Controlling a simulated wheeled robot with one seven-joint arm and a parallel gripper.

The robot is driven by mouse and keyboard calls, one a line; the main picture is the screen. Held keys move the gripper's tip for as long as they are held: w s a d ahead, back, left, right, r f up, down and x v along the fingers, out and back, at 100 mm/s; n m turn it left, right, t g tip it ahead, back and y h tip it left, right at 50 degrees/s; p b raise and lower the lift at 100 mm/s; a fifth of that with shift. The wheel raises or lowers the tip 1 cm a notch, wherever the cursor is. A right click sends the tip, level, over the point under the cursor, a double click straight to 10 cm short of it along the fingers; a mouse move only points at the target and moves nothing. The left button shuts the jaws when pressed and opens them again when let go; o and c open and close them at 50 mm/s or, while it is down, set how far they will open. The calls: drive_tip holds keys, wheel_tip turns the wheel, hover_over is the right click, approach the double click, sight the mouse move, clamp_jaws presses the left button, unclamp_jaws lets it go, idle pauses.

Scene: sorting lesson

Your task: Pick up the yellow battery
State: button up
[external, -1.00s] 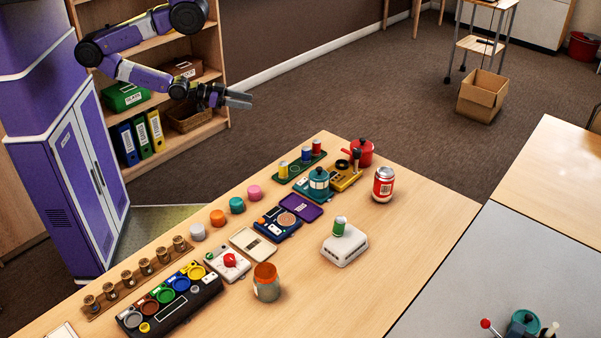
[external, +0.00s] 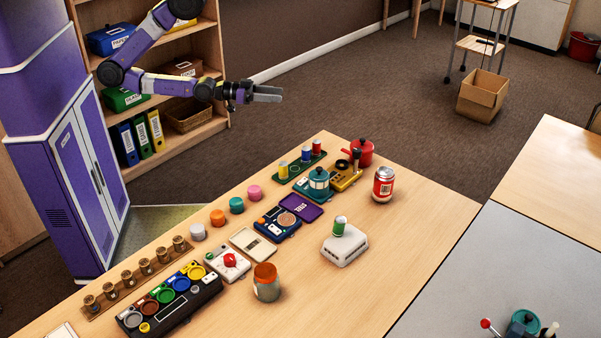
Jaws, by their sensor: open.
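The yellow battery (external: 283,170) stands upright in the green holder (external: 301,168) at the far end of the wooden table. A blue battery (external: 306,155) and a red battery (external: 317,147) stand beside it in the same holder. My gripper (external: 275,94) is open and empty. It is in the air beyond the table's far left edge, higher than the battery and apart from it.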

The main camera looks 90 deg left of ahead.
drive_tip(key=w+d+f+m+g+h+p, duration=0.2)
drive_tip(key=w+d+m+g+p, duration=0.4)
drive_tip(key=d, duration=0.5)
drive_tip(key=w+d+f+m+g+h+p, duration=0.15)
drive_tip(key=w+d+m, duration=0.25)
drive_tip(key=w+d, duration=0.55)
drive_tip(key=m+g+y, duration=0.5)
drive_tip(key=m+g, duration=0.3)
drive_tip(key=g, duration=0.1)
hover_over(283, 163)
drive_tip(key=f, duration=0.8)
drive_tip(key=shift+w+d+f+p, duration=0.15)
drive_tip(key=shift+w+f+p, duration=0.1)
drive_tip(key=shift+f+p, duration=0.15)
drive_tip(key=shift+s+f+g, duration=0.1)
drive_tip(key=shift+s+g, duration=0.1)
drive_tip(key=shift+g, duration=0.05)
drive_tip(key=shift+f+p, duration=0.55)
drive_tip(key=shift+f, duration=3.2)
clamp_jaws()
